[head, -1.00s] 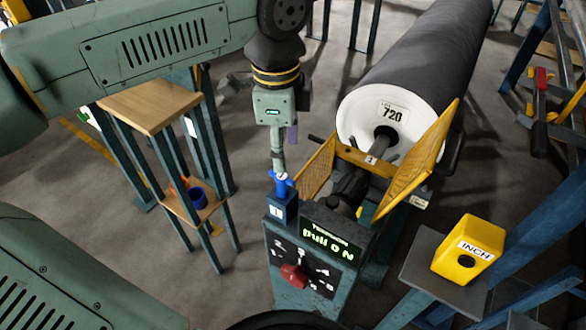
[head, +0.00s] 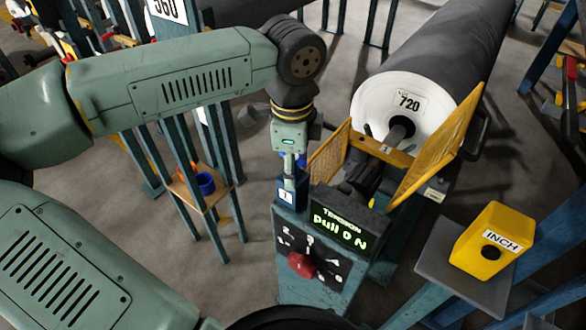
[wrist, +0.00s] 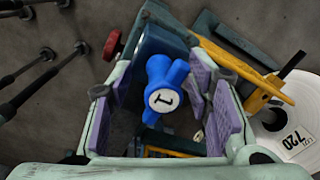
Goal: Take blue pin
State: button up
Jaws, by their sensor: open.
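The blue pin (wrist: 172,72) has a cross-shaped head and a white round end marked 1. In the wrist view it shows between the purple pads of my open gripper (wrist: 160,108), with a gap on both sides. In the head view my gripper (head: 289,170) is over the dark blue block marked 1 (head: 285,192), on top of the tension console (head: 310,262). Only small blue parts of the pin (head: 302,160) show there, beside the gripper; the rest is hidden behind it.
A big grey roll marked 720 (head: 430,60) lies behind the console, with yellow mesh guards (head: 440,140) in front. A yellow INCH box (head: 492,240) stands at right. At left, a small shelf (head: 215,195) holds a blue cup (head: 205,183).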

jog(key=shift+c, duration=0.3)
grip_shut()
dwell(0.3)
